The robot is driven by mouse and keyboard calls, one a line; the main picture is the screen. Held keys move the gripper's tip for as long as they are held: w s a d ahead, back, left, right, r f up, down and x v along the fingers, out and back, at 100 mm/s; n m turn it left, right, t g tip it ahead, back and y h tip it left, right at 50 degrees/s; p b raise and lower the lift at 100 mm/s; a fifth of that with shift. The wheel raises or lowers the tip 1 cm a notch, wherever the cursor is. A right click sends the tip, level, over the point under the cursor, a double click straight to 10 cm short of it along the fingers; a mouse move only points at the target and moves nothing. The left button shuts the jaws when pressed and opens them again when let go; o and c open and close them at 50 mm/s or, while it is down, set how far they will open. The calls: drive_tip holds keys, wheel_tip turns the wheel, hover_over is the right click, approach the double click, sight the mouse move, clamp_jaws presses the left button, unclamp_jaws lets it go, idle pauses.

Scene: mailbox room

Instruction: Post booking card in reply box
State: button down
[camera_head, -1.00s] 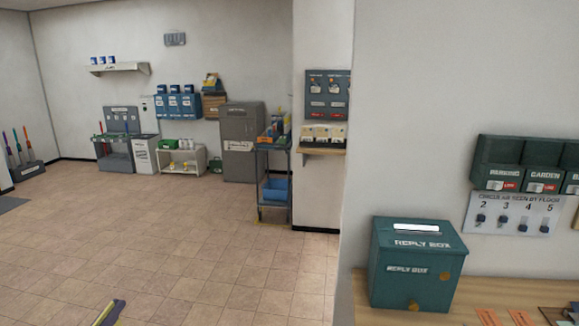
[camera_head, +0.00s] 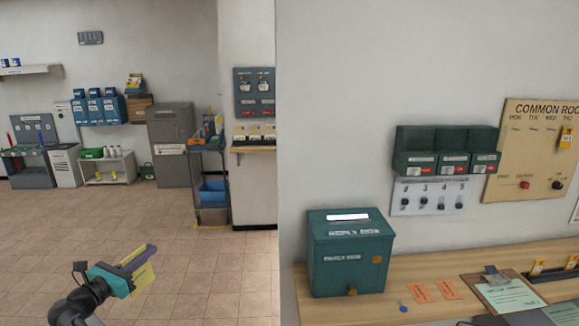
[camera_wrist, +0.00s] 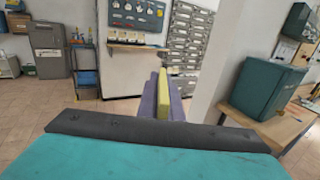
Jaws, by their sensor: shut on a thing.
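The reply box (camera_head: 350,255) is a dark green box with a white slot on its top, standing at the left end of a wooden counter in the head view. It also shows at the right of the wrist view (camera_wrist: 262,88). My gripper (camera_head: 140,262) is at the lower left of the head view, over the tiled floor and well left of the box. It is shut on a yellow card (camera_head: 143,278), which also shows between the purple fingers in the wrist view (camera_wrist: 165,95). The card's writing cannot be read.
The wooden counter (camera_head: 420,268) holds orange slips (camera_head: 433,291), a blue-headed item (camera_head: 403,306) and a clipboard (camera_head: 505,292). Green pigeonhole boxes (camera_head: 445,150) hang above. A wall corner stands left of the counter. The floor (camera_head: 210,275) before it is clear.

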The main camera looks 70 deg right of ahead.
drive_tip(key=s+d+r+m+g+y+p, duration=0.1)
drive_tip(key=s+d+r+m+g+y, duration=0.3)
drive_tip(key=s+d, duration=0.75)
drive_tip(key=s+d+r+m+g+h+p, duration=0.1)
drive_tip(key=s+d+r+m+g, duration=0.35)
drive_tip(key=s+d, duration=0.75)
drive_tip(key=s+d+r+m+g+y, duration=0.1)
drive_tip(key=s+d+r, duration=0.3)
drive_tip(key=s, duration=0.7)
drive_tip(key=s+d+r+m+g+y, duration=0.2)
drive_tip(key=s+d+r+g+y, duration=0.1)
drive_tip(key=s, duration=0.8)
drive_tip(key=s+d+r+m+g+y+p, duration=0.1)
drive_tip(key=s+d+r+g+y, duration=0.2)
drive_tip(key=s, duration=0.8)
wheel_tip(320, 180, up, 2)
drive_tip(key=shift+d+r+y, duration=0.25)
drive_tip(key=shift+d+y, duration=0.05)
drive_tip(key=shift+d, duration=0.5)
drive_tip(key=shift+w+f+g, duration=0.1)
drive_tip(key=shift+f+g, duration=0.15)
wheel_tip(320, 180, down, 6)
drive_tip(key=b, duration=0.4)
drive_tip(key=shift+f, duration=0.2)
drive_tip(key=shift+f, duration=0.1)
